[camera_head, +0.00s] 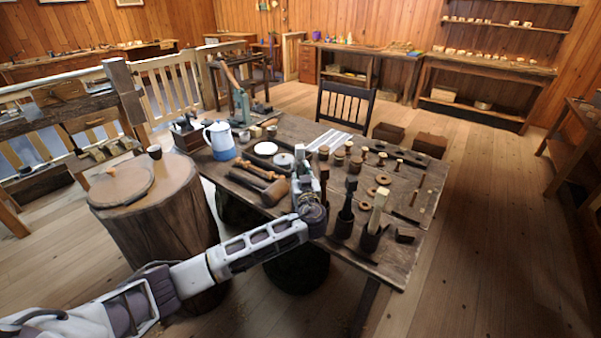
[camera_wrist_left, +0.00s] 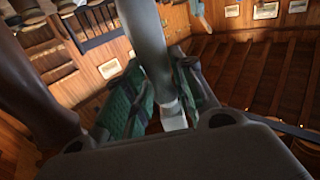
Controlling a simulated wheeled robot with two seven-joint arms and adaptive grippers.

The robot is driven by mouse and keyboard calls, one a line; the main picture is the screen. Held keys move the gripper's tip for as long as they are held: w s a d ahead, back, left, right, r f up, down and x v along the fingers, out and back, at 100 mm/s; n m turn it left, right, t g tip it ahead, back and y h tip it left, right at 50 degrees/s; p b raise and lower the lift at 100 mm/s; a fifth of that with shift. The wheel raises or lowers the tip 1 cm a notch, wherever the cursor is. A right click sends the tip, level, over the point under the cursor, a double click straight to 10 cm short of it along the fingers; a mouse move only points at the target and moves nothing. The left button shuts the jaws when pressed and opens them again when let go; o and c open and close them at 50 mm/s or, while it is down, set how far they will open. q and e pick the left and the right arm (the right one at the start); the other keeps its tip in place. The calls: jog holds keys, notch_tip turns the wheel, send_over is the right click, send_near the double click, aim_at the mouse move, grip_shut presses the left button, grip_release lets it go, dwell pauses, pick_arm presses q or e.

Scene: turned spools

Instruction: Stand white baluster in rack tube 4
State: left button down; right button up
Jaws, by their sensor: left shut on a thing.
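My left gripper (camera_head: 304,184) is above the near edge of the worktable, pointing up. In the left wrist view, its green-padded fingers (camera_wrist_left: 155,102) are shut on a pale grey-white turned piece, the white baluster (camera_wrist_left: 146,35). In the head view, the top of the white baluster (camera_head: 299,157) shows just above the fingers. Dark rack tubes stand right of the gripper: one tube (camera_head: 344,228) holds a dark baluster (camera_head: 349,195), another tube (camera_head: 370,240) holds a pale wooden baluster (camera_head: 379,203). Tube numbers are not readable. My gripper hides part of the rack. My right gripper is not in view.
The worktable (camera_head: 420,225) carries several spools and rings on its right half. A mallet (camera_head: 272,190), a blue-and-white pot (camera_head: 219,140) and a green tool stand (camera_head: 241,108) are left of or behind the gripper. A wooden stump (camera_head: 160,225) stands at the left. A dark brown shape (camera_wrist_left: 35,85) is close by in the wrist view.

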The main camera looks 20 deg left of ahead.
pick_arm(q)
jog(key=shift+f+b, duration=0.35)
jog(key=shift+f, duration=0.1)
jog(key=c, duration=1.1)
grip_release()
jog(key=shift+s, duration=0.1)
jog(key=shift+v, duration=3.9)
jog(key=shift+r, duration=0.2)
